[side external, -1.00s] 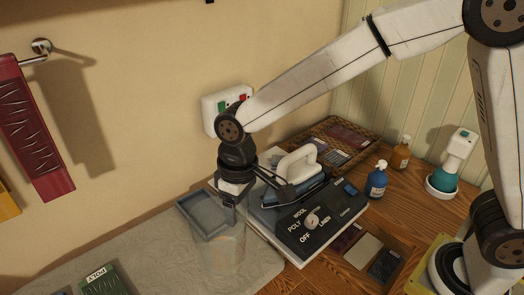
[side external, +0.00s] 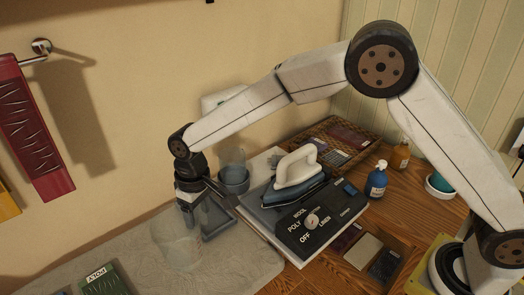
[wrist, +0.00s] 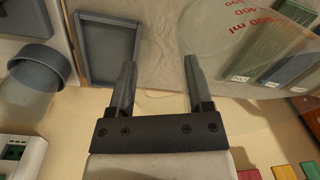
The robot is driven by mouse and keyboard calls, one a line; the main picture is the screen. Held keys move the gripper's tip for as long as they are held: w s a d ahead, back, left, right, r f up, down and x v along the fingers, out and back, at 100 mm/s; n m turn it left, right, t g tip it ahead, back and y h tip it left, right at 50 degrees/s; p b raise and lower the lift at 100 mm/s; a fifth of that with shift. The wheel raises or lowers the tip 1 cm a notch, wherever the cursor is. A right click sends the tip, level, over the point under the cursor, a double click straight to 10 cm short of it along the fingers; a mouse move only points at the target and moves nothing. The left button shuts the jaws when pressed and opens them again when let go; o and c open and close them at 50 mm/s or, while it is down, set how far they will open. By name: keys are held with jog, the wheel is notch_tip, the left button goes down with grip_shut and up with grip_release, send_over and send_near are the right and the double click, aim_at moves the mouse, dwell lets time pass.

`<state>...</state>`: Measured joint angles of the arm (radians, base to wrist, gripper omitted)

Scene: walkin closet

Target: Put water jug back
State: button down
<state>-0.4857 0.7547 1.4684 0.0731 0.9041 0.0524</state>
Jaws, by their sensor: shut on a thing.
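The water jug (side external: 178,245) is clear and see-through, and it appears upright over the pale mat at the front left. My gripper (side external: 188,206) is shut on it near its upper edge. In the wrist view, my gripper (wrist: 157,75) has its two fingers apart, and the clear jug (wrist: 235,40) with red ml markings shows at upper right. The exact grip point is hard to see through the clear wall. A shallow grey tray (side external: 225,224) lies just right of the jug, and it also shows in the wrist view (wrist: 78,62).
An iron (side external: 300,174) stands on a dark control panel (side external: 335,207) on the board to the right. A grey round holder (side external: 234,187) with a clear cup is behind the tray. A green block (side external: 105,279) lies at front left. The middle of the mat (side external: 130,235) is mostly clear.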

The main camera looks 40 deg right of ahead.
jog(key=shift+w+a+f, duration=0.25)
jog(key=shift+w+f, duration=0.25)
jog(key=shift+f, duration=0.15)
jog(key=shift+w+a+f, duration=0.2)
jog(key=shift+w+f, duration=0.3)
jog(key=shift+f, duration=0.15)
jog(key=shift+f, duration=0.1)
jog(key=shift+w+a+f, duration=0.1)
jog(key=shift+w+f, duration=0.05)
jog(key=shift+f, duration=0.75)
jog(key=shift+w+f, duration=0.1)
jog(key=shift+f, duration=0.75)
jog(key=shift+f, duration=0.1)
grip_release()
notch_tip(320, 180, up, 12)
jog(key=shift+d, duration=0.4)
